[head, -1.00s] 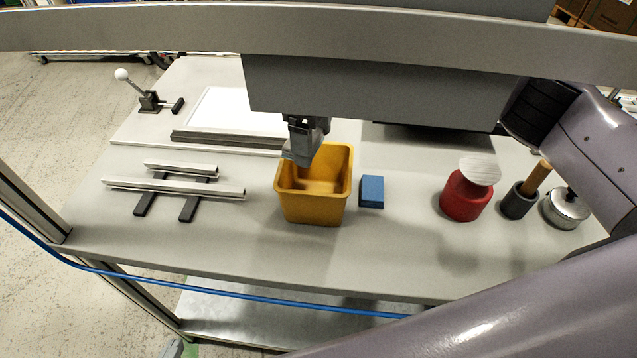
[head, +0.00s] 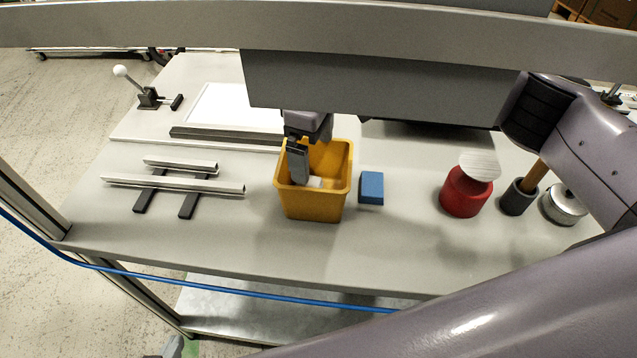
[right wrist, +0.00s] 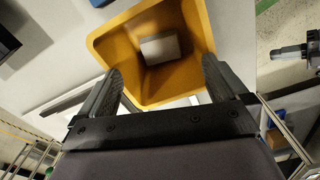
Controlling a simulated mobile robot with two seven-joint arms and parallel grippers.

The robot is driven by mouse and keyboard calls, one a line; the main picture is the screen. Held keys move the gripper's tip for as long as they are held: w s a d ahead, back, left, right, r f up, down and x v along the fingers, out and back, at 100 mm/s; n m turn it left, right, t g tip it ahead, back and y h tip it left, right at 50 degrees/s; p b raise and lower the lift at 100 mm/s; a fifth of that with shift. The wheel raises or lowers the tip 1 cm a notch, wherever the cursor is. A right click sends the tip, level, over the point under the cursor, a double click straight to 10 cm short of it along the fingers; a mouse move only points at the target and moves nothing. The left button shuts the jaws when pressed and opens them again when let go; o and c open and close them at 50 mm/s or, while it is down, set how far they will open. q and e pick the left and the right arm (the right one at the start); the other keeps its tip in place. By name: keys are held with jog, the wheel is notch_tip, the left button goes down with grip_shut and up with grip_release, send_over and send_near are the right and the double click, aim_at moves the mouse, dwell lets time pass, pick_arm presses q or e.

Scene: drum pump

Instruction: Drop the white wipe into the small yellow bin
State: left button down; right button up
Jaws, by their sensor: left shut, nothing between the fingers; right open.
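The small yellow bin (head: 316,207) stands on the bench, and its open top fills the upper middle of the right wrist view (right wrist: 112,47). The white wipe (head: 314,182) lies inside the bin, low down; it shows as a pale rectangle in the right wrist view (right wrist: 160,48). My right gripper (head: 299,178) points down at the bin's opening. Its fingers (right wrist: 160,75) are open, with the wipe apart from them and beyond their tips. My left gripper (head: 172,348) is shut and empty, low at the bottom edge, away from the bin; it also shows in the right wrist view (right wrist: 290,52).
A blue block (head: 371,188) sits just right of the bin. A red container (head: 464,196), a dark holder (head: 518,198) and a metal pot (head: 564,206) stand farther right. Metal bars (head: 175,185) lie left. The bench front is clear.

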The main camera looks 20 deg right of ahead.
notch_tip(320, 180, up, 7)
dwell(0.4)
